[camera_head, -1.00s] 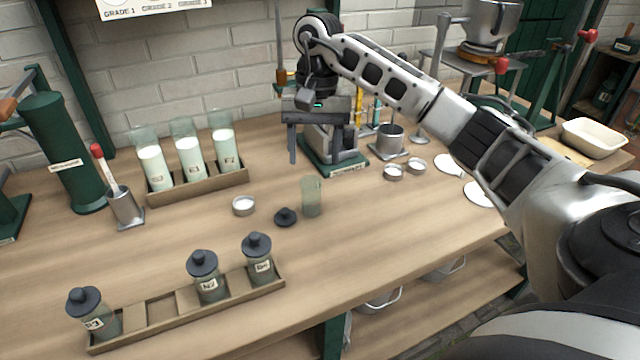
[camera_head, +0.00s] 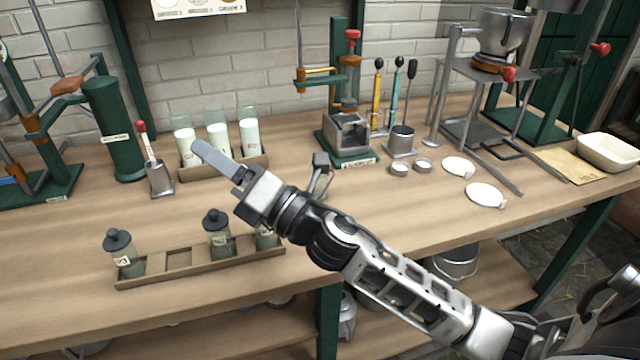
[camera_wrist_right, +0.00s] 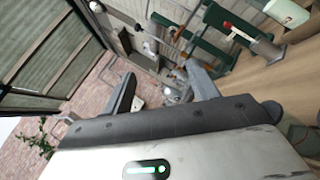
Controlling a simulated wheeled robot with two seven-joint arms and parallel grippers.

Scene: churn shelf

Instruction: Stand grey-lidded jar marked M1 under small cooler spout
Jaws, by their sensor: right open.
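Three glass jars with dark grey lids stand in a wooden rack at the front of the bench: a left jar (camera_head: 124,258), a middle jar (camera_head: 217,240) and a right jar (camera_head: 266,238) partly covered by my right arm. Their labels are too small to read surely, so I cannot tell which is M1. My right gripper (camera_head: 203,153) is open and empty, above the bench near the milk glasses; its spread fingers show in the right wrist view (camera_wrist_right: 160,90). A green-based stand (camera_head: 346,145) with a red knob is at the back; I cannot tell whether it is the small cooler.
Several milk-filled glasses stand in a wooden tray (camera_head: 240,168) behind my gripper. A green cylinder (camera_head: 115,130) and a metal cup (camera_head: 160,178) are to the left. White discs lie on the right; the front-right bench is clear.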

